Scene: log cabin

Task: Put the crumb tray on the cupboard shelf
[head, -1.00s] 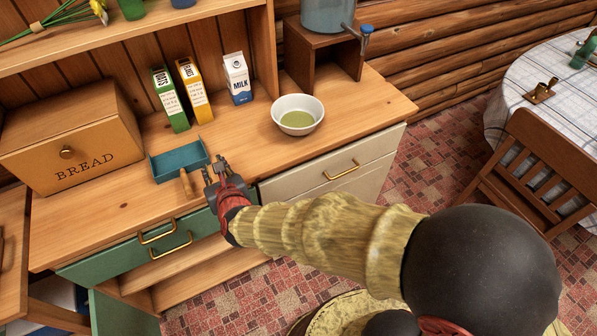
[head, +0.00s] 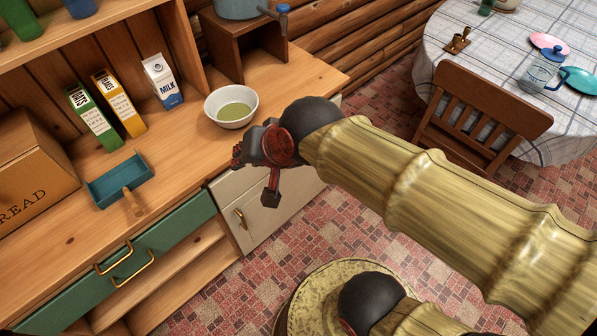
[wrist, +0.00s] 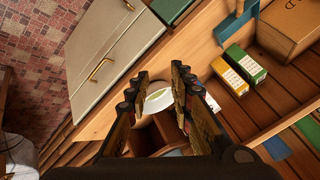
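The crumb tray (head: 117,181) is a shallow teal pan with a wooden handle. It lies flat on the wooden counter, its handle pointing to the front edge. It also shows at the top of the wrist view (wrist: 236,27). My gripper (head: 238,156) is in front of the white bowl, to the right of the tray and apart from it. In the wrist view my gripper (wrist: 160,82) has its fingers spread with nothing held between them. The cupboard has an upper shelf (head: 95,42) above the counter and an open lower shelf (head: 165,280) below the green drawer.
The bowl (head: 231,106) with green contents stands near my gripper. A milk carton (head: 162,80), a yellow box (head: 119,102) and a green box (head: 94,115) stand behind the tray. A bread box (head: 35,165) is left of it. A chair (head: 480,110) and table are at right.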

